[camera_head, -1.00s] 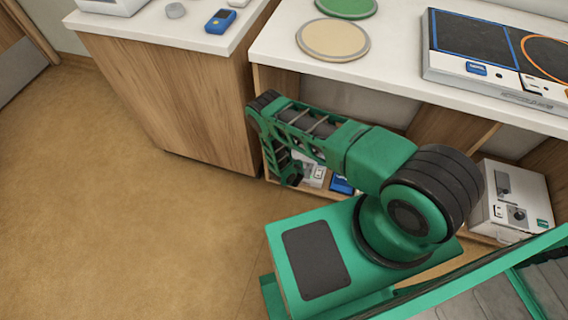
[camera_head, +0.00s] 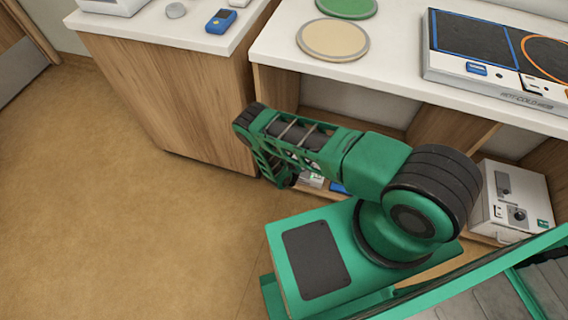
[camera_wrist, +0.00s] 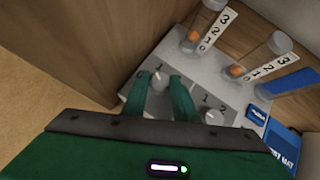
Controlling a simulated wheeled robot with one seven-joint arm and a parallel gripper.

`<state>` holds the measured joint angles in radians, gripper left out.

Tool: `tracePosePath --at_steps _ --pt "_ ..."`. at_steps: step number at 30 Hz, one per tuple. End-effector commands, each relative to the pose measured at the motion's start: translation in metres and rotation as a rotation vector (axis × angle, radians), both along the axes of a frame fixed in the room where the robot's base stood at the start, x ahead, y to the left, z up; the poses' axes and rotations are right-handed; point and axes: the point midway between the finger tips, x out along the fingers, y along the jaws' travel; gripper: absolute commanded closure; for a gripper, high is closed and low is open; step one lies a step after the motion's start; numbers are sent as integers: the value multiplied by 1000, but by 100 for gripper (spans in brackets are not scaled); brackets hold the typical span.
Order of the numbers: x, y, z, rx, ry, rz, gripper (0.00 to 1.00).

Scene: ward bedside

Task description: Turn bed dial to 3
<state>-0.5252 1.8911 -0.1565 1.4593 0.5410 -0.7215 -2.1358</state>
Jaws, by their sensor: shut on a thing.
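In the wrist view, a grey panel (camera_wrist: 136,73) carries a round grey dial (camera_wrist: 159,79) with the marks 0 and 1 beside it. A second dial (camera_wrist: 211,117) with the marks 1 and 2 sits to its right. My gripper (camera_wrist: 160,88) has its green fingers on either side of the first dial, shut on it. The fingers hide part of the dial and its scale, so its setting cannot be read. In the head view my gripper (camera_head: 284,180) is low by the shelf opening, and the arm hides most of the panel.
Two upright gauges (camera_wrist: 208,31) (camera_wrist: 260,65) with orange balls and number strips rise behind the dials. In the head view, a white unit (camera_head: 512,203) sits on the lower right shelf. The floor at left is clear.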

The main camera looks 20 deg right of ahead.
Motion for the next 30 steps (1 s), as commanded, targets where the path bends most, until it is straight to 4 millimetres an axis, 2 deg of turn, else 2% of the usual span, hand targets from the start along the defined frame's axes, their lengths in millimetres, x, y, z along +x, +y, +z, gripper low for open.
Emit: tracePosePath --at_steps 10,20,21,23,30 --pt "-1 3 0 0 -4 -169 96" --pt "0 3 1 1 -6 -182 97" --pt "0 3 1 1 -6 -182 72" --pt "0 3 1 1 -6 -182 57" --pt "0 2 1 0 -7 -181 56"
